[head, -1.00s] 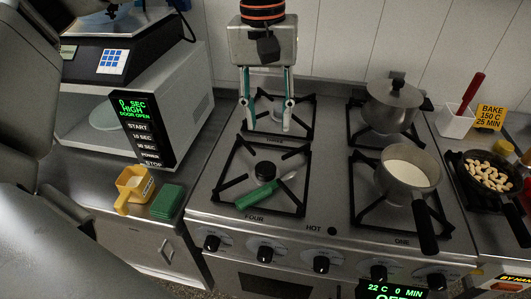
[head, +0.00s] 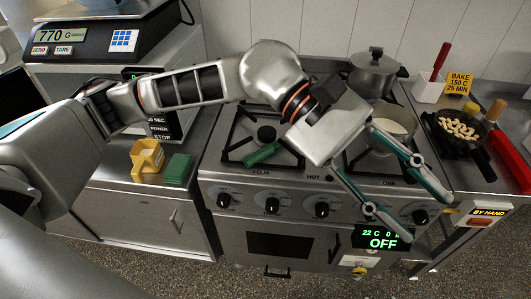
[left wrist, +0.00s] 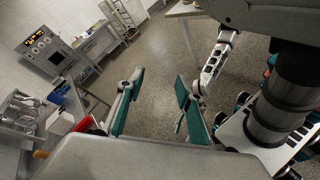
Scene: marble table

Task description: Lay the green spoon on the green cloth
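The green spoon (head: 262,154) lies on the front-left burner of the stove. Its handle shows, and its metal end is hidden behind my left wrist. The folded green cloth (head: 178,170) lies flat on the steel counter left of the stove, with nothing on it. My left gripper (head: 413,203) is open and empty, in front of the right side of the stove, well to the right of the spoon. Its spread fingers also show in the left wrist view (left wrist: 160,85), with only floor between them.
A saucepan (head: 391,122) and a lidded pot (head: 372,72) stand on the right burners. A pan of nuts (head: 457,131) sits on the right counter. A scale (head: 108,38) is at the back left.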

